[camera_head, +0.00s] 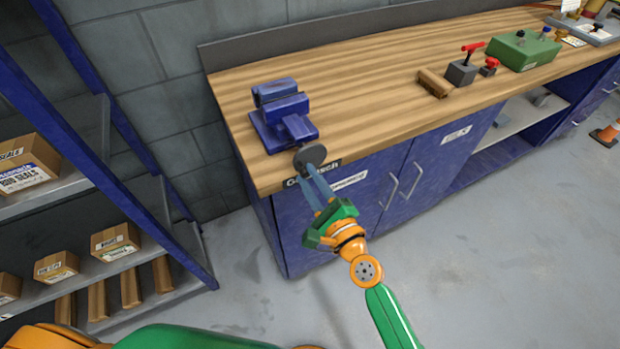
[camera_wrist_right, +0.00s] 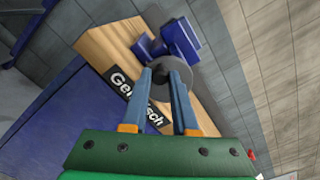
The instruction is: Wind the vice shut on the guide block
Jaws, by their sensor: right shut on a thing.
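The blue vice (camera_head: 284,115) stands on the left end of the wooden bench, near its front edge. Its dark round handwheel (camera_head: 310,158) faces the front, past the bench edge. My right gripper (camera_head: 313,170) has its blue fingers closed on the handwheel. In the right wrist view the fingertips (camera_wrist_right: 171,72) lie at either side of the wheel (camera_wrist_right: 172,76), with the vice (camera_wrist_right: 172,40) behind it. I cannot make out a guide block between the vice jaws. My left gripper is out of view.
On the bench (camera_head: 360,100) lie a brown block (camera_head: 434,83), a grey block with a red lever (camera_head: 462,72) and a green box (camera_head: 524,50). A shelf with cartons (camera_head: 115,241) stands at the left. Blue cabinets are below the bench.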

